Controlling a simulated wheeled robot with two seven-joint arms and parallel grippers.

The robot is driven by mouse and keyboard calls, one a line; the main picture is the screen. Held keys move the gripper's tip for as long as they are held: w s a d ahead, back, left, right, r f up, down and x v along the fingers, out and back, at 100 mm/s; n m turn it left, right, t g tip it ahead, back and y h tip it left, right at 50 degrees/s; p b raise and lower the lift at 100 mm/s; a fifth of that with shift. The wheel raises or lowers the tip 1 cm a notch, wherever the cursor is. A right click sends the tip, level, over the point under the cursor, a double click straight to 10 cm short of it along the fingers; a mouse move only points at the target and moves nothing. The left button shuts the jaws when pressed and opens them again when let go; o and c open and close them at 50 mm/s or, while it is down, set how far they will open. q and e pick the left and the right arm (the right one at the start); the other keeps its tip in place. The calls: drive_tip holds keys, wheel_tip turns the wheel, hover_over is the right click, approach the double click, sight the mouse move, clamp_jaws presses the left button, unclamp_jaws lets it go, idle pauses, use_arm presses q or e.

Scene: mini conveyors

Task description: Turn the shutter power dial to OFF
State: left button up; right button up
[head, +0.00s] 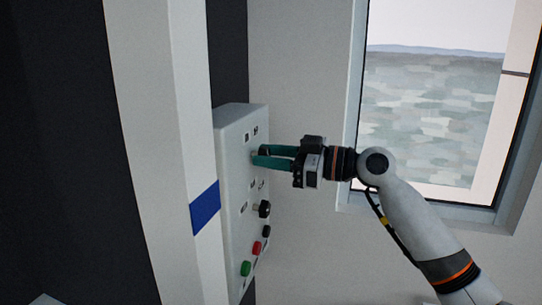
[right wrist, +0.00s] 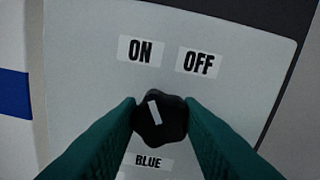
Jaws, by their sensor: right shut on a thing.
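A white control panel (head: 230,150) is fixed to the wall at the centre of the head view. In the right wrist view, a black dial (right wrist: 160,119) with a white pointer line sits on it. An ON label (right wrist: 141,50) and an OFF label (right wrist: 199,62) are above the dial. The pointer's upper end leans left, toward ON. My right gripper (head: 256,158) is shut on this dial, with one teal fingertip at each side. In the head view the fingers mostly hide the dial. My left gripper is not in view.
Below the held dial are a BLUE label (right wrist: 148,162), a second black dial (head: 264,208), a black button (head: 266,231), a red button (head: 256,248) and a green button (head: 246,268). A white post (head: 165,130) stands left of the panel; a window (head: 430,110) is right.

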drive_tip(key=m+p, duration=0.1)
drive_tip(key=m, duration=0.4)
drive_tip(key=shift+r+m, duration=0.1)
drive_tip(key=shift+m, duration=0.2)
drive_tip(key=m+p, duration=0.2)
drive_tip(key=m, duration=0.4)
drive_tip(key=shift+p, duration=0.3)
drive_tip(key=shift+w, duration=0.1)
drive_tip(key=o, duration=1)
drive_tip(key=shift+c, duration=0.2)
drive_tip(key=b+v, duration=0.6)
drive_tip(key=v, duration=0.6)
